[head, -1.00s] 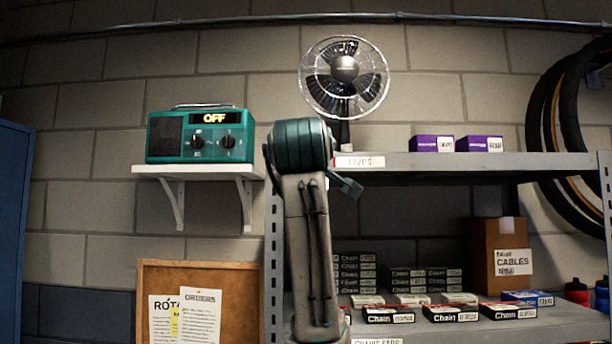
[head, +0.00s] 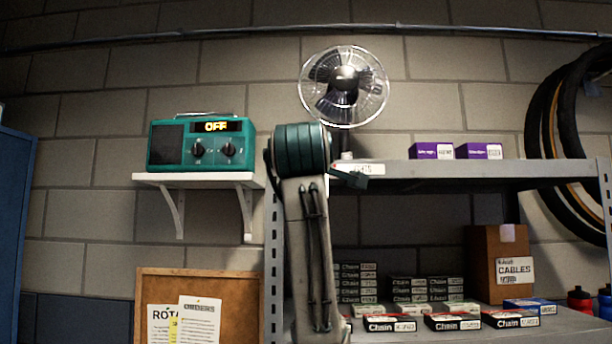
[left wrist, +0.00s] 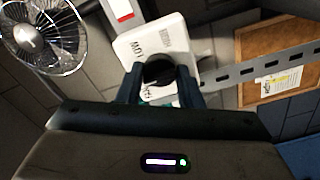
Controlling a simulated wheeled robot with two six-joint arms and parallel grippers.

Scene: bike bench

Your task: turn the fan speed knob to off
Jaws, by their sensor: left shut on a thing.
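The desk fan (head: 343,88) stands on the top shelf in the head view, its base mostly hidden behind my arm. In the left wrist view the fan's head (left wrist: 42,32) is at upper left, and its white base (left wrist: 138,44) carries printed speed labels, one reading LOW. The black fan speed knob (left wrist: 158,71) sits on this base between the fingers of my left gripper (left wrist: 160,80), which is shut on it. Which label the knob points to cannot be made out. In the head view my arm's link hides most of the left gripper. My right gripper is not in view.
A teal radio (head: 200,145) showing OFF sits on a small white wall shelf (head: 198,181) at left. Purple boxes (head: 431,151) stand right of the fan on the metal shelf (head: 550,172). Chain boxes (head: 390,323) and a cardboard box (head: 498,262) are below. A corkboard (head: 245,300) is lower left.

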